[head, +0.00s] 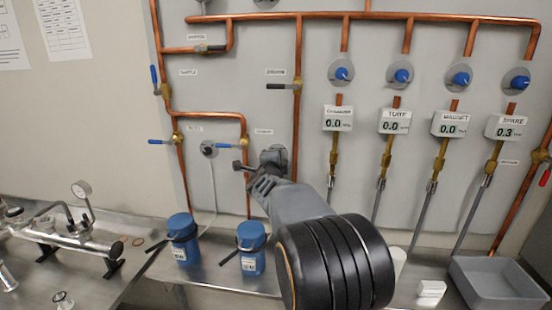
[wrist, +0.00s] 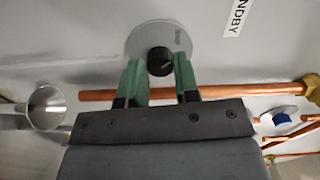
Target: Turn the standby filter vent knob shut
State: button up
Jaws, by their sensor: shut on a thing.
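The standby filter vent knob (wrist: 160,62) is a small black round knob on a grey disc (wrist: 142,38) on the wall panel. A label ending in "NDBY" (wrist: 236,16) is up and right of it in the wrist view. My gripper (wrist: 161,72) has its green fingers on either side of the knob and is shut on it. In the head view my gripper (head: 262,172) is at the panel, below a small label (head: 264,132), and hides the knob. I cannot read the knob's pointer or the marks on the disc.
Copper pipes (head: 299,110) run close around my gripper. Two blue canisters (head: 251,262) stand on the bench below. Blue knobs and gauge boxes (head: 338,118) are to the right, above a grey bin (head: 497,284).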

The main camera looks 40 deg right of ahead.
jog(key=shift+n, duration=0.6)
jog(key=o, duration=0.9)
jog(key=shift+o, duration=0.2)
jog(key=b+v, duration=0.1)
jog(key=v, duration=1.2)
jog(key=shift+s+a, duration=0.25)
jog(key=shift+s, duration=0.1)
